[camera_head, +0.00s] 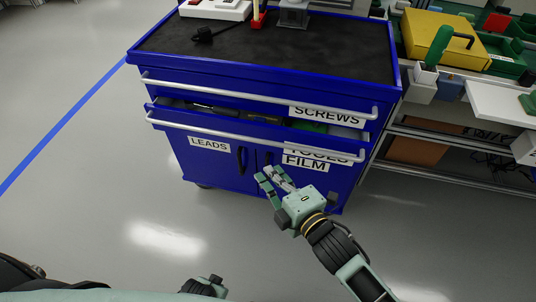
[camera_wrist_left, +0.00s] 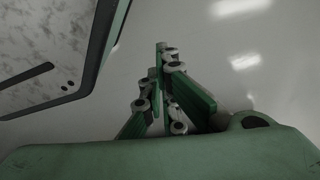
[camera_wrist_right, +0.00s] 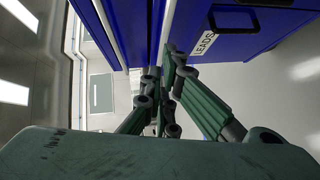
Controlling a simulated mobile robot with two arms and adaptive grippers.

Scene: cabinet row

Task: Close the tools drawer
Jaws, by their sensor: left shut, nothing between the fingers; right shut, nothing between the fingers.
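The tools drawer (camera_head: 228,130) is the second drawer of the blue cabinet (camera_head: 140,62). It stands partly open, with dark tools and something green showing inside. Its silver bar handle (camera_head: 250,138) runs across its front, and its label is partly covered by the handle. My right gripper (camera_head: 268,178) is shut and empty, in front of the lower doors and below the drawer front. In the right wrist view the shut fingers (camera_wrist_right: 168,62) point toward the blue fronts; I cannot tell whether they touch. My left gripper (camera_wrist_left: 162,60) is shut and empty over bare floor.
The SCREWS drawer (camera_head: 215,90) above looks shut. Below are doors labelled LEADS (camera_head: 208,144) and FILM (camera_head: 305,161). A shelf unit with a yellow case (camera_head: 438,38) and bins stands at right. The floor (camera_head: 110,190) at left is clear.

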